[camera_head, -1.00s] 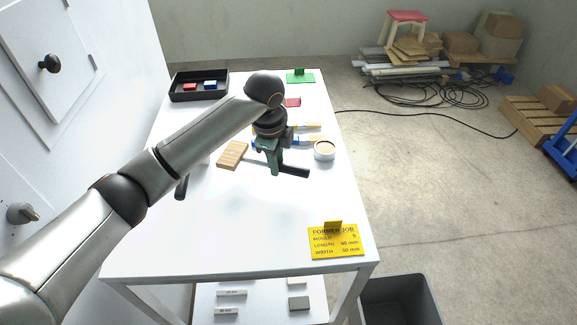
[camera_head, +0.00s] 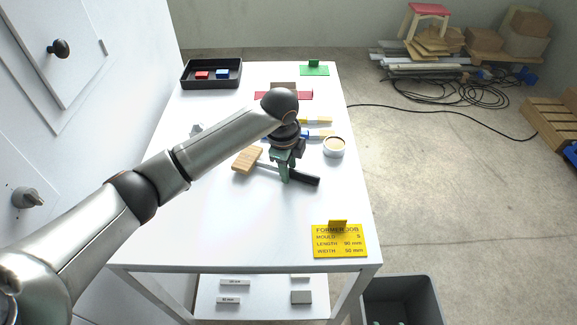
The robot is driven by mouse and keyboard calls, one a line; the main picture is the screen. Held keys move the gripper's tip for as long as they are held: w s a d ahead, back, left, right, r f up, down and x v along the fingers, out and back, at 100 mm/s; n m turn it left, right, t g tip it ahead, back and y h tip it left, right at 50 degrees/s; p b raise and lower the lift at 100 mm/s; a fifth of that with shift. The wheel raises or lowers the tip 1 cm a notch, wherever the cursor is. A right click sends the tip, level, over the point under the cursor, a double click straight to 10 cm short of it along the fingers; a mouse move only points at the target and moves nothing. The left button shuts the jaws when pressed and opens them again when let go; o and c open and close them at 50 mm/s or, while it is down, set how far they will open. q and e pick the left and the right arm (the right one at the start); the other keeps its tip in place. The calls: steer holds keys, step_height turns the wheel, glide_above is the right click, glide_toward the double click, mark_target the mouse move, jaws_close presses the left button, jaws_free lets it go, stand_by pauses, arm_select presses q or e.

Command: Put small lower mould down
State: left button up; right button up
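My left gripper (camera_head: 285,172) points down over the white table (camera_head: 240,225), right at the steel shaft of a mallet-like tool. The tool has a wooden head (camera_head: 247,160) at its left and a black handle (camera_head: 305,179) at its right. The green fingers overlap the shaft in the picture; I cannot tell whether they touch it or how far apart they are. No piece is clearly recognisable as the small lower mould. A grey block (camera_head: 301,297) lies on the lower shelf. My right gripper is not in view.
A black tray (camera_head: 229,82) with red and blue pieces stands back left. A round cup (camera_head: 334,147) is right of the gripper. A yellow job card (camera_head: 340,241) stands front right; a dark bin (camera_head: 402,300) is below. The table's front middle is clear.

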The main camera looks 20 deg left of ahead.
arm_select(q)
step_height(320, 180, up, 12)
steer(key=s, duration=0.2)
steer(key=shift+s+b, duration=0.15)
steer(key=shift+b, duration=0.25)
steer(key=shift+a+f, duration=0.1)
